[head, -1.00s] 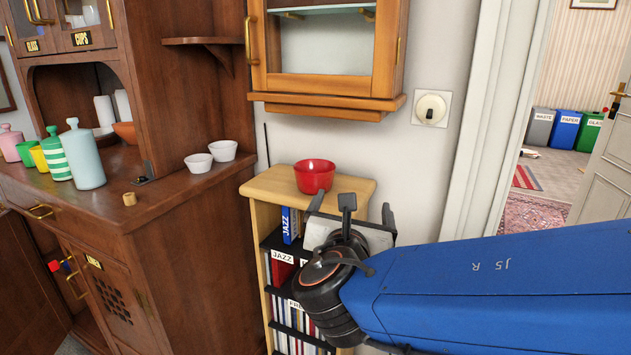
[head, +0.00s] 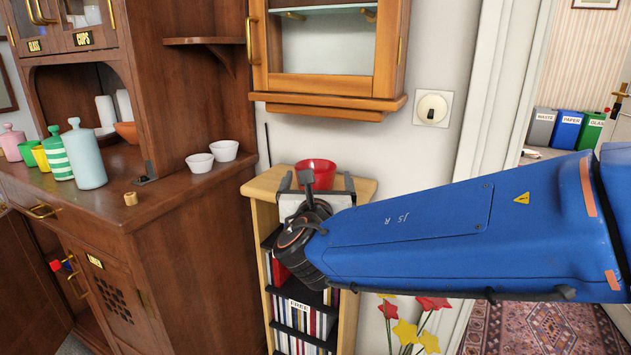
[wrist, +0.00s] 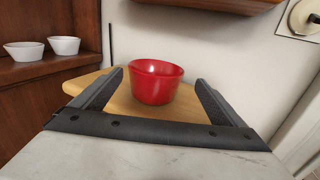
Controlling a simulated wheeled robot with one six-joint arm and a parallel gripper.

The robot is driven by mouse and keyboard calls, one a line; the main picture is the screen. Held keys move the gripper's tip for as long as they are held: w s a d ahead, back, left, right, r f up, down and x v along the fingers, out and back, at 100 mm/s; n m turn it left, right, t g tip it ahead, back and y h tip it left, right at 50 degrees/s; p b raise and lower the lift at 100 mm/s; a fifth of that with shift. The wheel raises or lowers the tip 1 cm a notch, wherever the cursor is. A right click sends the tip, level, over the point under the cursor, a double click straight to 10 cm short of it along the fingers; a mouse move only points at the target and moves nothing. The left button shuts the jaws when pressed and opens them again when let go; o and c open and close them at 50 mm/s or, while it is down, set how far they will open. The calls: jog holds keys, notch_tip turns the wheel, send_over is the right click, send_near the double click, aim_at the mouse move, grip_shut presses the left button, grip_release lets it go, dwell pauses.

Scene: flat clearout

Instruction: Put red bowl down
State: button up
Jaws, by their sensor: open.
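The red bowl (head: 316,173) stands upright on the wooden top of a small bookshelf (head: 262,184). In the wrist view the red bowl (wrist: 155,82) shows whole, resting on the light wood. My gripper (head: 317,181) is open and in front of the bowl in the head view, hiding its lower part. In the wrist view the two fingers of my gripper (wrist: 159,82) point toward the bowl, one on each side in the picture. A gap shows between the bowl and each finger. I cannot tell how deep the bowl lies between the fingertips.
Two white bowls (head: 212,157) stand on the brown cabinet to the left, with several bottles farther left. A wall cabinet (head: 325,100) hangs above the shelf. Red and yellow flowers (head: 415,330) stand below my arm. The doorway is to the right.

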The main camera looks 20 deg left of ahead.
aim_at(316, 162)
jog(key=shift+a+x, duration=0.2)
jog(key=shift+x, duration=1.45)
jog(key=shift+a+x, duration=0.2)
jog(key=shift+x, duration=1.45)
jog(key=shift+s+r, duration=0.1)
jog(key=shift+s, duration=0.1)
jog(key=c, duration=1.3)
